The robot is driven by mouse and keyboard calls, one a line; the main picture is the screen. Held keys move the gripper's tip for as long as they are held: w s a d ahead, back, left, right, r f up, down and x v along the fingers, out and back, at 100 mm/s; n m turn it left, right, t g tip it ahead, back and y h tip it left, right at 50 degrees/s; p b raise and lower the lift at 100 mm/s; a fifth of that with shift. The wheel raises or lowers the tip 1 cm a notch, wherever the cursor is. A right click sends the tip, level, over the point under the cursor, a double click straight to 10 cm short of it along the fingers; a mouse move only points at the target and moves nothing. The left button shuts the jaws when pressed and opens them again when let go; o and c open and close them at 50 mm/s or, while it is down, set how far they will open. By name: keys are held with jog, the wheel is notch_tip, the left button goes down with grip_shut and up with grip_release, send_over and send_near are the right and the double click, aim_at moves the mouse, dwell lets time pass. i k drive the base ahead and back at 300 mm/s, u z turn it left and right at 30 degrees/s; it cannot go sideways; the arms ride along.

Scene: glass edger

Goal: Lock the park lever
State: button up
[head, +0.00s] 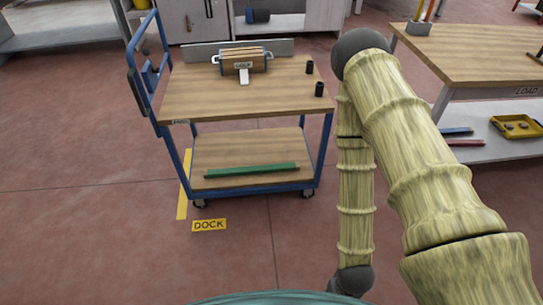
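A blue-framed cart (321,150) with two wooden decks stands left of centre. Its push handle (131,48) rises at the left end. A dark lever-like part (147,76) sits within the handle frame; it is small, and I cannot tell whether it is the park lever or how it is set. A small label (180,122) is on the deck's front left edge, too small to read surely. My arm fills the right side, bending down to a dark joint near the bottom edge. My gripper is not in view.
A yellow DOCK floor sign (209,225) lies in front. The LOAD table (470,55) stands right. Floor at front left is clear.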

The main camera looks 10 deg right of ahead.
aim_at(146, 52)
jog(key=z, duration=0.25)
jog(key=k, duration=0.35)
jog(key=u, duration=1.35)
jog(key=i, duration=2.1)
jog(key=z, duration=1.15)
jog(key=i, duration=0.75)
jog(key=u, duration=0.05)
jog(key=k, duration=0.75)
